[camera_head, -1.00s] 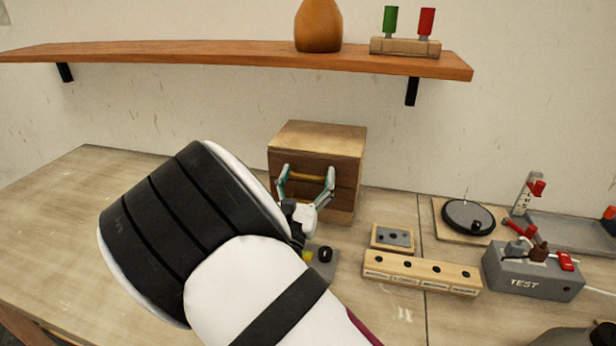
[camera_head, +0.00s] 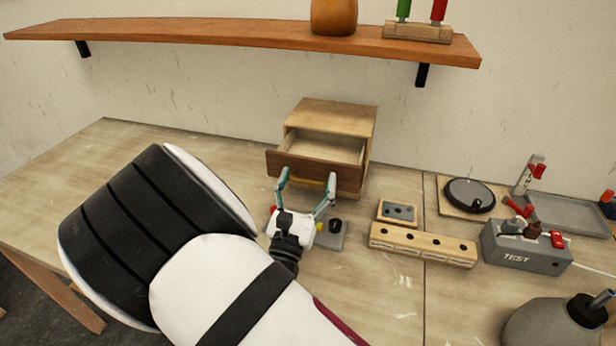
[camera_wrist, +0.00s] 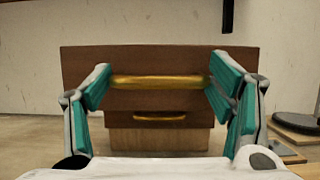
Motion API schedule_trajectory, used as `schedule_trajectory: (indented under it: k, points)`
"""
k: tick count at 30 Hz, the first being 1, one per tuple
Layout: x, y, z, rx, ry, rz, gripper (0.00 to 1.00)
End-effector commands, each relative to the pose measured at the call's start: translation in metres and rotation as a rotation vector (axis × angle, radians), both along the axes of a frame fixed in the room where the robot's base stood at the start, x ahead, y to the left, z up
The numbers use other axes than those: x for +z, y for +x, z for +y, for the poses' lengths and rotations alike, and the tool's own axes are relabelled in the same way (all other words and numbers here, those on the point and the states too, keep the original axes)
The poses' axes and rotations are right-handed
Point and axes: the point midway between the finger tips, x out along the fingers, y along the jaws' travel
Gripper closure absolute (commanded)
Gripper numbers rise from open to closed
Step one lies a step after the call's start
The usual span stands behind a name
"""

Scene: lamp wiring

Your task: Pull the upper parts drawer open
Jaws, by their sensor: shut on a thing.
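The small wooden drawer cabinet (camera_head: 343,112) stands at the back of the bench. Its upper drawer (camera_head: 317,167) is pulled well out, and the part of its inside that I see is bare. In the wrist view the upper drawer's front (camera_wrist: 158,62) carries a long brass handle (camera_wrist: 160,82). My gripper (camera_head: 305,187) is shut on this handle, with a teal finger pad at each end; the wrist view shows the gripper (camera_wrist: 160,88) too. A lower drawer handle (camera_wrist: 160,117) shows beneath, with its drawer shut.
A grey box with knobs (camera_head: 328,234) sits just under and behind my gripper. A wooden block with holes (camera_head: 422,245), a grey TEST box (camera_head: 525,246) and a round black disc (camera_head: 469,195) stand to the right. A shelf (camera_head: 250,38) hangs above. The bench's left side is clear.

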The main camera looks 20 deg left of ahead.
Motion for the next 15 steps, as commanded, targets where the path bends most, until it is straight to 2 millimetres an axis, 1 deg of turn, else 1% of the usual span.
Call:
schedule_trajectory:
  k: [1,2,3,11,15]
  points:
    - [-0.0002,0.0013,-0.0032,-0.008,-0.002,-0.001,0.75]
    - [-0.0001,0.0014,-0.0033,-0.008,-0.002,-0.001,0.20]
    - [-0.0002,0.0015,-0.0033,-0.008,-0.002,-0.001,0.17]
    - [-0.0002,0.0009,-0.0018,-0.004,-0.002,0.000,0.17]
    - [-0.0030,-0.0057,-0.0010,-0.002,-0.001,0.000,0.17]
